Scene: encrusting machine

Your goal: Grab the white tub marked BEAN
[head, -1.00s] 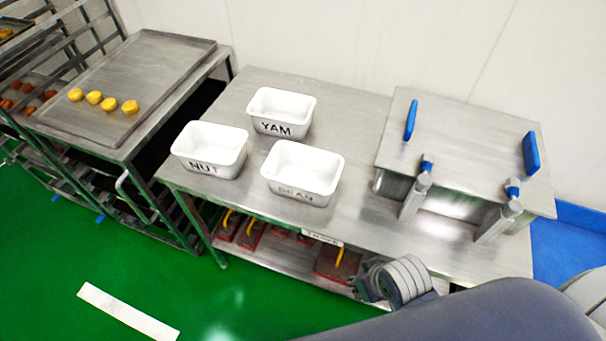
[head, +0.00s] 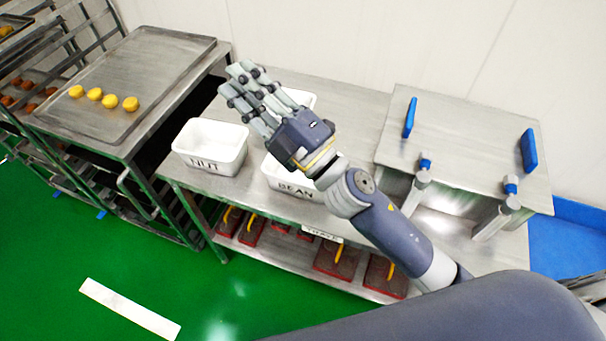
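The white tub marked BEAN (head: 289,187) stands on the steel table, with its label facing the front edge. My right gripper (head: 240,92) is raised above the table, and its wrist and palm hide much of the BEAN tub. The fingers point to the upper left and look spread apart, with nothing between them. They overlap the YAM tub (head: 301,97) in the picture, and only a part of that tub's rim shows. I see no contact with any tub. My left gripper is not in view.
A white tub marked NUT (head: 211,146) stands left of the BEAN tub. A steel box with blue handles (head: 465,140) stands at the table's right. Red trays with yellow handles (head: 335,257) lie on the lower shelf. A tray with yellow pieces (head: 150,75) is at left.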

